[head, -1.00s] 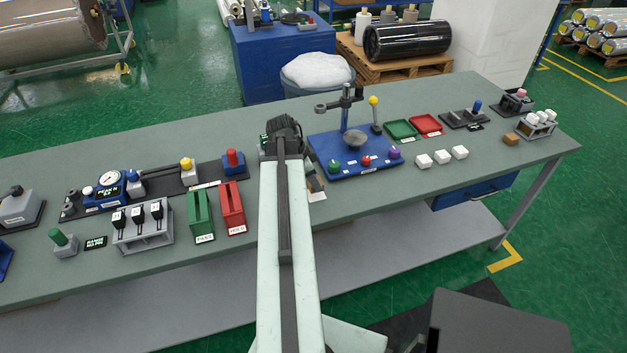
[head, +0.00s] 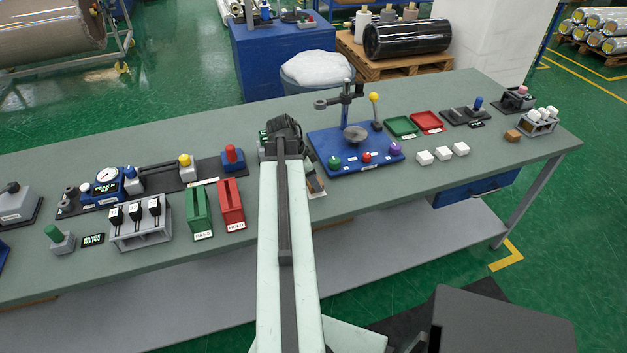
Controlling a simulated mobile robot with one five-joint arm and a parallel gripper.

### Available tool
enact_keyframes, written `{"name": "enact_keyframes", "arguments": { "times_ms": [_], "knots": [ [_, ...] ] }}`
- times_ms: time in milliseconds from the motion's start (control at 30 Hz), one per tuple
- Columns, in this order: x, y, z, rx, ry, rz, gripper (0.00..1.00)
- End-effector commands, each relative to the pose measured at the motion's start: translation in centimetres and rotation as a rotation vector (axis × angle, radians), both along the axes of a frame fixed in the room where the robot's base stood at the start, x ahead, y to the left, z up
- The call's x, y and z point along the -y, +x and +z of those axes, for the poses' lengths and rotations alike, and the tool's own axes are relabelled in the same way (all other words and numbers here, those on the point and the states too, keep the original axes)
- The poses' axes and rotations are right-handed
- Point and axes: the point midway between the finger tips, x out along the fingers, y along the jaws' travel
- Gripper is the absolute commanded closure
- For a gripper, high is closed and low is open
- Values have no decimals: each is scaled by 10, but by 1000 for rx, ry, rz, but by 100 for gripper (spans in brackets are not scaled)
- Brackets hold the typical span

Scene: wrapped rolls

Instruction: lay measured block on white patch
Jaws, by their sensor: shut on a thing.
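My gripper (head: 284,136) is at the far end of my pale arm, over the middle of the bench. Only its dark upper part shows clearly; my arm hides the fingertips. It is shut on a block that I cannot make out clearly. Just right of my arm, a small dark and tan shape (head: 314,181) shows partly. A white patch (head: 318,194) peeks out below it on the bench, mostly covered. I cannot tell whether the held block touches the patch.
Green (head: 199,212) and red (head: 231,204) slotted holders stand left of my arm. A blue base with a post (head: 340,160) stands close on the right. White blocks (head: 442,154) and a brown block (head: 512,135) lie further right. Bare bench (head: 380,195) runs along the front right.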

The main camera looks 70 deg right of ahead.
Motion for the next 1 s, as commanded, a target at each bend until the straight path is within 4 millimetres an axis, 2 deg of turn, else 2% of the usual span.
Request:
{"name": "enact_keyframes", "arguments": {
  "times_ms": [167,433,467,533,567,867,1000],
  "knots": [
    [0,0,-10,0,0,0,100],
    [0,1,-10,0,0,1,100],
    [0,1,-10,0,0,1,58],
    [0,1,-10,0,0,1,39],
    [0,1,-10,0,0,1,36],
    [0,1,-9,0,0,1,36],
    [-2,3,0,0,0,2,36]
  ]
}}
